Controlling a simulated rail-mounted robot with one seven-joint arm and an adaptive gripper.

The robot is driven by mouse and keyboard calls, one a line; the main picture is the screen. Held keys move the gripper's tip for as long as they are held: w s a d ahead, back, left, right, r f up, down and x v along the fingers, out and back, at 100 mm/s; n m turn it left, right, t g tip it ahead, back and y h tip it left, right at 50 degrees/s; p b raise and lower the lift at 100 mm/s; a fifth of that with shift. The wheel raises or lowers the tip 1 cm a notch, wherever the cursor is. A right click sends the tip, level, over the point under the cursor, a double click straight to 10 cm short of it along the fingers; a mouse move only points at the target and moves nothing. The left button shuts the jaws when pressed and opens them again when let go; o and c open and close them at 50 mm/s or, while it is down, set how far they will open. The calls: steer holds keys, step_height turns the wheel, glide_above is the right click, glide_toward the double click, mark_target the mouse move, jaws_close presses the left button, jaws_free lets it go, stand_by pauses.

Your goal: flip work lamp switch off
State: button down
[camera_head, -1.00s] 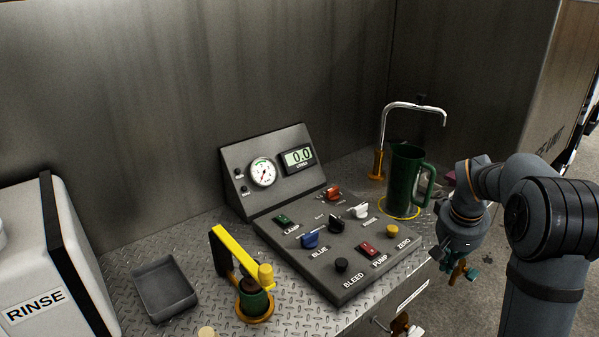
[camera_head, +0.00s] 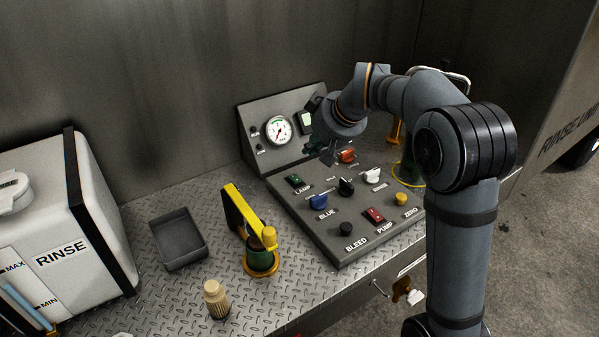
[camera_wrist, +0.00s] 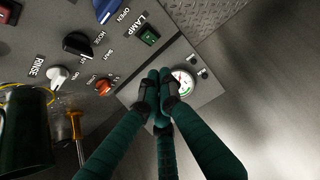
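The lamp switch (camera_head: 295,181) is a small green rocker in a dark frame, above the LAMP label on the sloped control panel (camera_head: 322,241). It also shows in the wrist view (camera_wrist: 149,36), at the top middle. My gripper (camera_head: 322,152) hangs above the back of the panel, up and to the right of the switch and apart from it. In the wrist view my dark green fingers (camera_wrist: 161,78) have their tips together, with nothing seen between them. They cover part of the gauge face. Which way the rocker is tipped is too small to tell.
Near the switch are a blue knob (camera_head: 319,202), a black knob (camera_head: 346,187) and a red knob (camera_head: 347,156). The round gauge (camera_head: 278,130) stands behind. A yellow-handled lever (camera_head: 245,213) rises left of the panel. A green jug (camera_wrist: 24,132) stands beyond the panel's other side.

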steer(key=p, duration=0.2)
glide_above(294, 178)
steer(key=s+d, duration=0.2)
steer(key=f, duration=0.7)
steer(key=shift+a+f, duration=0.25)
steer(key=shift+f, duration=0.05)
steer(key=shift+s+d+f+b, duration=0.15)
steer(key=shift+f+b, duration=0.2)
steer(key=shift+f, duration=1.75)
